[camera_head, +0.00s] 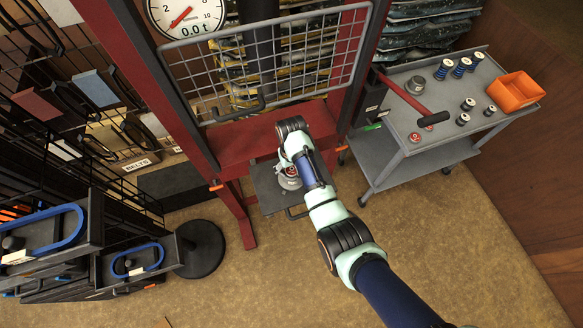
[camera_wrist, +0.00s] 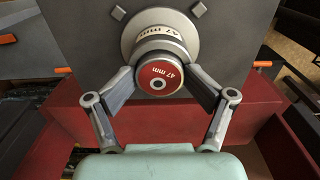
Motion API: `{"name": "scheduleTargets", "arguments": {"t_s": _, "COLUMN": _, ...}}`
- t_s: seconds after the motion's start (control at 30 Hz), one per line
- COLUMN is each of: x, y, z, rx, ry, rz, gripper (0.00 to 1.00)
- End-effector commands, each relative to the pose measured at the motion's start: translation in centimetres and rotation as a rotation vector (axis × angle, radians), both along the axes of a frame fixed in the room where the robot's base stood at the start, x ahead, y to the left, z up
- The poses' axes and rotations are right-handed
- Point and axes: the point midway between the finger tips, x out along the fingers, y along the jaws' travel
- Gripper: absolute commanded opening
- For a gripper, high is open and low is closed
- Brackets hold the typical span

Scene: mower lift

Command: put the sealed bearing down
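The sealed bearing (camera_wrist: 162,78) has a red face marked 47 mm with a small dark hole, seen in the wrist view. My gripper (camera_wrist: 160,80) has one finger against each side of it. Just beyond it is a round grey holder (camera_wrist: 160,38), also marked 47 mm, on a dark grey plate (camera_wrist: 85,25). The bearing is in line with the holder; I cannot tell whether it touches or sits in it. In the head view, the bearing's red face (camera_head: 291,171) shows beside my gripper, above the plate (camera_head: 266,187) at the red press frame.
The red press frame (camera_head: 245,137) and its mesh guard (camera_head: 275,65) stand close around my gripper. Racks stand at left.

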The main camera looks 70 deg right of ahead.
Motion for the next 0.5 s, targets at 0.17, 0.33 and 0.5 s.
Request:
{"name": "scheduleTargets", "arguments": {"t_s": 0.17, "x": 0.1, "y": -0.1, "z": 0.3, "rx": -0.002, "ry": -0.002, "rz": 0.0, "gripper": 0.73}}
{"name": "scheduleTargets", "arguments": {"t_s": 0.33, "x": 0.2, "y": -0.2, "z": 2.8, "rx": -0.006, "ry": -0.005, "rz": 0.0, "gripper": 0.73}}
{"name": "scheduleTargets", "arguments": {"t_s": 0.5, "x": 0.2, "y": -0.2, "z": 7.4, "rx": -0.007, "ry": -0.006, "rz": 0.0, "gripper": 0.73}}
